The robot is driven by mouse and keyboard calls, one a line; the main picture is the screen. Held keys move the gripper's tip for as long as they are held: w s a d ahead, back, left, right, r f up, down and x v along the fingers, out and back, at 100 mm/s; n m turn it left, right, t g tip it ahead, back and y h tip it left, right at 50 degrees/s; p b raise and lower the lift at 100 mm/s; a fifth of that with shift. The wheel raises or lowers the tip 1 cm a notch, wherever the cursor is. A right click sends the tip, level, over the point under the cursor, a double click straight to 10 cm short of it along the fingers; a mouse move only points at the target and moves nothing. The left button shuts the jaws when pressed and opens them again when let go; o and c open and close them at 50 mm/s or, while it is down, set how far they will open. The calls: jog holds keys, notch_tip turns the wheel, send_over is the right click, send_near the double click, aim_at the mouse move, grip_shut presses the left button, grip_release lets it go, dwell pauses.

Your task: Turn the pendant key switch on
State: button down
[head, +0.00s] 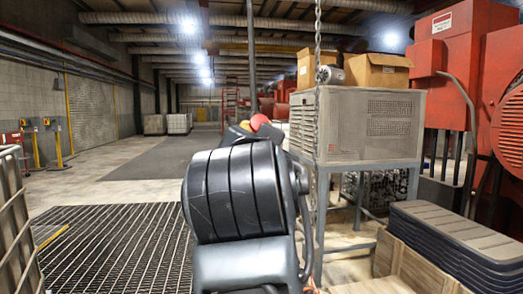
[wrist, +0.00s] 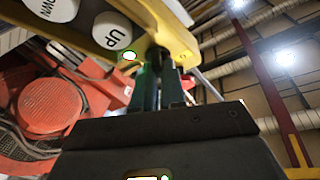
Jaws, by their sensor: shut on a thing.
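The yellow pendant (wrist: 185,45) hangs close in front of my gripper in the wrist view. Its dark face carries white round buttons, one marked UP (wrist: 112,31) and one marked DOWN (wrist: 54,9). My gripper (wrist: 158,68) is shut at the pendant's lower end, on the small dark key switch (wrist: 158,54). The fingers hide most of the key, so its turn angle cannot be told. A small lit lamp (wrist: 129,56) sits beside it.
A hanging chain (head: 317,60) and a grey vented cabinet (head: 350,125) with cardboard boxes (head: 376,71) stand right of the pendant. Red machinery (head: 460,60) is at far right. Stacked dark lids (head: 460,235) are at the near right. Open floor (head: 165,160) lies left.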

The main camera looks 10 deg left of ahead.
jog(key=c, duration=1.2)
grip_release()
jog(key=s+b, duration=0.1)
jog(key=s, duration=0.6)
jog(key=shift+s+d, duration=0.15)
jog(key=shift+s, duration=0.25)
